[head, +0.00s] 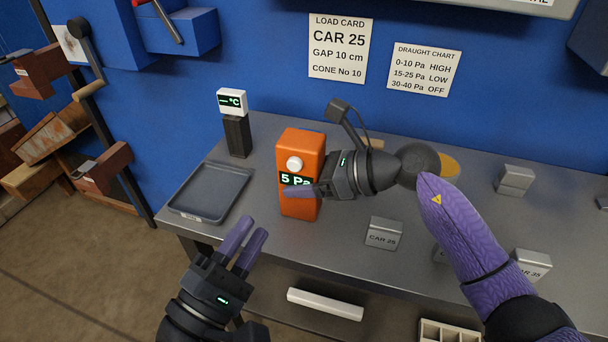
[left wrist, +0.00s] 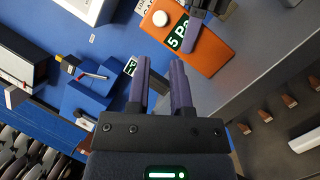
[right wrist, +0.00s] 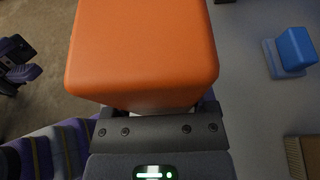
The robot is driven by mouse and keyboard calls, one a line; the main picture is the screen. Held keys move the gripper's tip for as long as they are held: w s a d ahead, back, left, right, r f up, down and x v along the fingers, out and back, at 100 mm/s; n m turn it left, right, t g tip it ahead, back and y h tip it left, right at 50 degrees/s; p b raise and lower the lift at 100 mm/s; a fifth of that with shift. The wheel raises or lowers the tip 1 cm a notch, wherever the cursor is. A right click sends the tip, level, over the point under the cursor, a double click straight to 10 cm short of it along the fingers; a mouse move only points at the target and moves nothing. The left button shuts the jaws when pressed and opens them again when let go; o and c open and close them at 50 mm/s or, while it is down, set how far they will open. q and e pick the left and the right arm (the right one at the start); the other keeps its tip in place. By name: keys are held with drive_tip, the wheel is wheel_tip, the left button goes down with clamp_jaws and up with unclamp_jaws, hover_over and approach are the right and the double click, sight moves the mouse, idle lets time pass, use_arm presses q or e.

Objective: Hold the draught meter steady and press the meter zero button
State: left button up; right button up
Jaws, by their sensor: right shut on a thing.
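The orange draught meter (head: 302,150) stands upright on the grey table (head: 345,270) near its front edge. Its front has a round white button (head: 294,163) above a display reading "5 Pa". My right gripper (head: 305,190) is shut on the meter from the right; one finger crosses its front and partly covers the display. The meter's orange side fills the top of the right wrist view (right wrist: 142,45). My left gripper (head: 255,227) is empty, its fingers apart, in front of and below the meter. The left wrist view shows the button (left wrist: 161,19) beyond the fingertips (left wrist: 160,68).
A grey tray (head: 212,192) lies left of the meter, with a temperature display (head: 232,102) on a dark post behind. A white bar handle (head: 325,304) is below the table edge. A lever (head: 92,60) is at upper left.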

use_arm(q)
clamp_jaws()
idle(1.4)
